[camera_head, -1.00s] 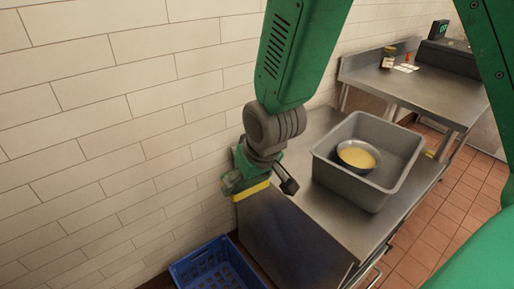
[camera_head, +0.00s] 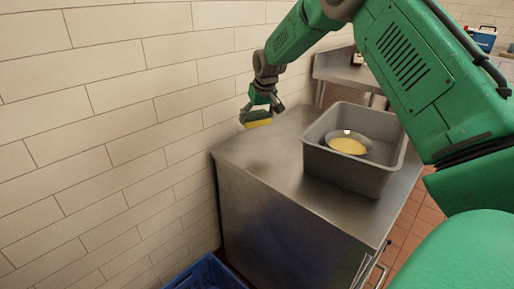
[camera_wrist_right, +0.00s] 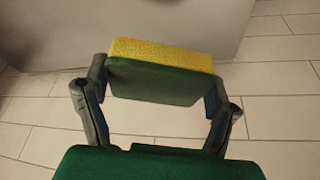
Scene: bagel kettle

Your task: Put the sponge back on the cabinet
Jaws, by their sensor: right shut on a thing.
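The sponge (camera_head: 258,123), yellow with a green side, is held by my right gripper (camera_head: 262,106) above the left back part of the steel cabinet (camera_head: 262,155), near the tiled wall. In the right wrist view the sponge (camera_wrist_right: 160,72) sits between the two fingers of my right gripper (camera_wrist_right: 155,98), which is shut on it. The sponge appears raised clear of the cabinet top, though the exact gap is hard to tell. My left gripper is not in view.
A grey bin (camera_head: 343,175) with a bowl (camera_head: 350,143) of yellow contents stands on the cabinet's right part. A blue crate (camera_head: 208,274) is on the floor at the cabinet's left front. The cabinet top left of the bin is bare. A second steel table (camera_head: 342,74) stands behind.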

